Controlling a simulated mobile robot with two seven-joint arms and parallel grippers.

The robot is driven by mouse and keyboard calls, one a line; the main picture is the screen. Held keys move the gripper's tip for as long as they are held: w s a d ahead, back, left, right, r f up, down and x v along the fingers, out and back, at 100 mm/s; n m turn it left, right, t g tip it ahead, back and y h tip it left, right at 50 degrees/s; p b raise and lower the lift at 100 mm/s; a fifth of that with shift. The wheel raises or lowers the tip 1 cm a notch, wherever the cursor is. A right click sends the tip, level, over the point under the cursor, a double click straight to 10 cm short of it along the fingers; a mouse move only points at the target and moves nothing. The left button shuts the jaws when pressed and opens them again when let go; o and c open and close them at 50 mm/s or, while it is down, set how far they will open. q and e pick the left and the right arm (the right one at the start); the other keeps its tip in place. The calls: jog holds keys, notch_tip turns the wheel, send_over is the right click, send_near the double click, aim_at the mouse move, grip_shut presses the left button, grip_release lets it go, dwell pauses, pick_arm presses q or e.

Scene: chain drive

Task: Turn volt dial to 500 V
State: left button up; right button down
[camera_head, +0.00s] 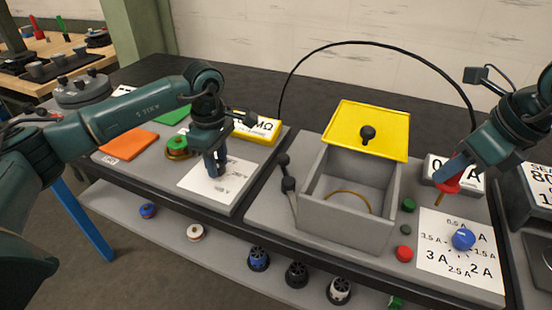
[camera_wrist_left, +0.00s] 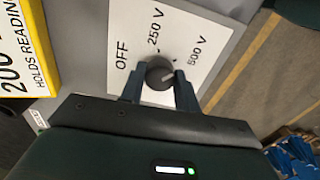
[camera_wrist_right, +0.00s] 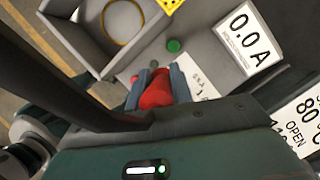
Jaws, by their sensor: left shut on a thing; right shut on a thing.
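The volt dial (camera_wrist_left: 160,72) is a dark round knob on a white plate (camera_wrist_left: 125,30) marked OFF, 250 V and 500 V. My left gripper (camera_wrist_left: 160,85) is shut on it, one finger on each side. A pale mark on the knob seems to lie towards the 500 V side, but its exact setting is unclear. In the head view my left gripper (camera_head: 216,170) points down onto the plate and hides the dial. My right gripper (camera_wrist_right: 157,85) is shut on a red thing (camera_wrist_right: 158,90), held above the bench by the ammeter; it also shows in the head view (camera_head: 449,184).
A yellow meter (camera_head: 258,130) stands behind the dial plate. A grey box (camera_head: 345,222) with an open yellow lid (camera_head: 368,128) is at the centre. A blue knob (camera_head: 463,239) sits on an amp plate at right. Green and red buttons lie between them.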

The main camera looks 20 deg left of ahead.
pick_arm(q)
jog(key=shift+m, duration=0.9)
jog(key=o, duration=1)
jog(key=shift+c, duration=0.2)
jog(key=shift+r, duration=0.1)
notch_tip(320, 180, up, 12)
jog(key=shift+b, duration=0.35)
